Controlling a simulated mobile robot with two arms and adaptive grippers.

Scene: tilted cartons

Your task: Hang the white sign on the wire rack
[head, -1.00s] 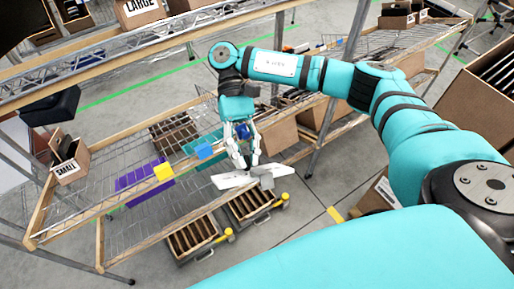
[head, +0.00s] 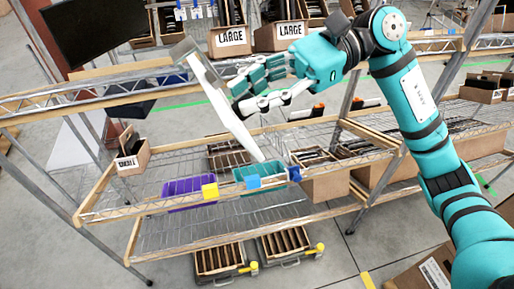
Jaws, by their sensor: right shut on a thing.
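The white sign (head: 222,108) is a long flat piece, seen nearly edge-on in the head view. It is tilted, its upper end near the upper shelf and its lower end above the teal bin. My right gripper (head: 240,97) is shut on the sign along its right side. The wire rack (head: 135,94) has an upper shelf with wood edging behind the sign and a lower wire shelf below it. I cannot tell whether the sign touches the rack. My left gripper is not in view.
A purple bin (head: 178,188), a teal bin (head: 245,173) and a small carton (head: 133,160) are on the lower shelf. A dark panel (head: 95,30) is at upper left. Slotted crates (head: 222,258) sit on the floor.

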